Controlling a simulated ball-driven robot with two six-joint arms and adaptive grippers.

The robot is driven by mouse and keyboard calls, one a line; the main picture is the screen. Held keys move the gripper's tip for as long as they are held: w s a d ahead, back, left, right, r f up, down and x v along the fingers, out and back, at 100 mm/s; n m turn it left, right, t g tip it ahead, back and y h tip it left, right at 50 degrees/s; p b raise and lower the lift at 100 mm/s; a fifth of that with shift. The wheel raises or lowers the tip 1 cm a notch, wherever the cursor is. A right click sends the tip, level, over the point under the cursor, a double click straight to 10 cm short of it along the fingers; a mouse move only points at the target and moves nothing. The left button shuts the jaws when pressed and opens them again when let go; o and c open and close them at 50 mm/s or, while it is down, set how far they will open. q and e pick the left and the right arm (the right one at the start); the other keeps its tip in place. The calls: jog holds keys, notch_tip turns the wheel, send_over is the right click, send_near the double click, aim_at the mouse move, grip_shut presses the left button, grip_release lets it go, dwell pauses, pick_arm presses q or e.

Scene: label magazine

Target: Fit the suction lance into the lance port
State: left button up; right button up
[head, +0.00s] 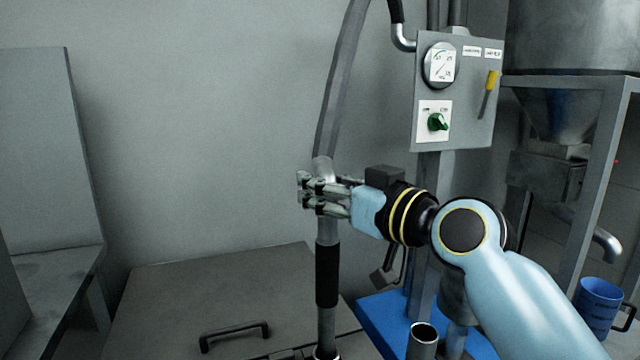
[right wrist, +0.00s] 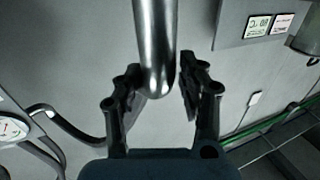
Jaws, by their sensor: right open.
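The suction lance is an upright metal tube with a black grip sleeve (head: 327,275); a grey hose (head: 340,85) curves up from its top. Its lower end stands at a metal ring (head: 325,353) at the bottom edge; how deep it goes is hidden. My right gripper (head: 312,192) is open around the upper lance, above the sleeve. In the right wrist view, a shiny metal tube (right wrist: 156,50) runs between my spread fingers (right wrist: 158,78), with gaps showing. An open upright tube (head: 423,333) stands to the right; I cannot tell which opening is the lance port. My left gripper is not in view.
A grey control box (head: 460,90) with a gauge and green knob stands behind my right arm. A flat lid with a black handle (head: 235,333) lies left of the lance. A blue mug (head: 600,300) is at the right under a hopper (head: 560,110).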

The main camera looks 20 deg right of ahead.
jog(key=v, duration=1)
jog(key=shift+s+d, duration=0.15)
jog(key=shift+s, duration=0.25)
